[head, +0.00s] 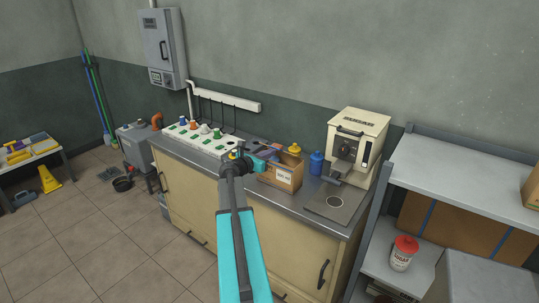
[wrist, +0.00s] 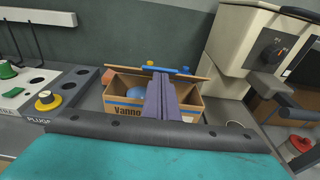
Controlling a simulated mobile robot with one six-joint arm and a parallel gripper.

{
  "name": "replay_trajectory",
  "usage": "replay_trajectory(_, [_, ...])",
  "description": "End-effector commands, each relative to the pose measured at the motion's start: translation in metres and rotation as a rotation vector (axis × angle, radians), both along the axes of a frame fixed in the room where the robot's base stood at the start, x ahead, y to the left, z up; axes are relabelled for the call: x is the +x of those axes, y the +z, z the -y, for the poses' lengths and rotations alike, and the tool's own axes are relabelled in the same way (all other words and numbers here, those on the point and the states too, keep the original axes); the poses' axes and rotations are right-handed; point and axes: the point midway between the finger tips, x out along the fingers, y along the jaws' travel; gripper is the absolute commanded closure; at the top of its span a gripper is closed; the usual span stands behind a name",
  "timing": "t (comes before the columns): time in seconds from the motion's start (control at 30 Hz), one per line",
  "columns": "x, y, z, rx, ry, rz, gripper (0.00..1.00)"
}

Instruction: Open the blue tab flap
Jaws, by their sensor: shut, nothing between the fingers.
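An open-topped cardboard box (wrist: 125,108) with printed lettering stands on the counter, and it also shows in the head view (head: 284,180). A thin cardboard flap edge (wrist: 122,71) runs along its far side, with a blue strip (wrist: 185,72) at its middle that looks like the blue tab. My gripper (wrist: 161,76) is shut and empty. Its fingers reach over the box, and their tips overlap the blue strip in the wrist view; I cannot tell whether they touch it. In the head view my gripper (head: 276,156) is over the box's far left part. The fingers hide the box's middle.
The cream press (head: 355,135) stands further right. A panel with coloured plugs (head: 200,139) lies left of the box. A shelf (head: 460,170) is at the right.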

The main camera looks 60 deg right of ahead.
Motion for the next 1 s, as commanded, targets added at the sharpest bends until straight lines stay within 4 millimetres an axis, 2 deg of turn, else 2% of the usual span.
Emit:
replay_trajectory(0.47, [0.001,0.045,0.028,-0.001,0.007,0.002,1.0])
replay_trajectory(1.0, [-0.008,0.079,0.089,0.0,0.009,0.001,1.0])
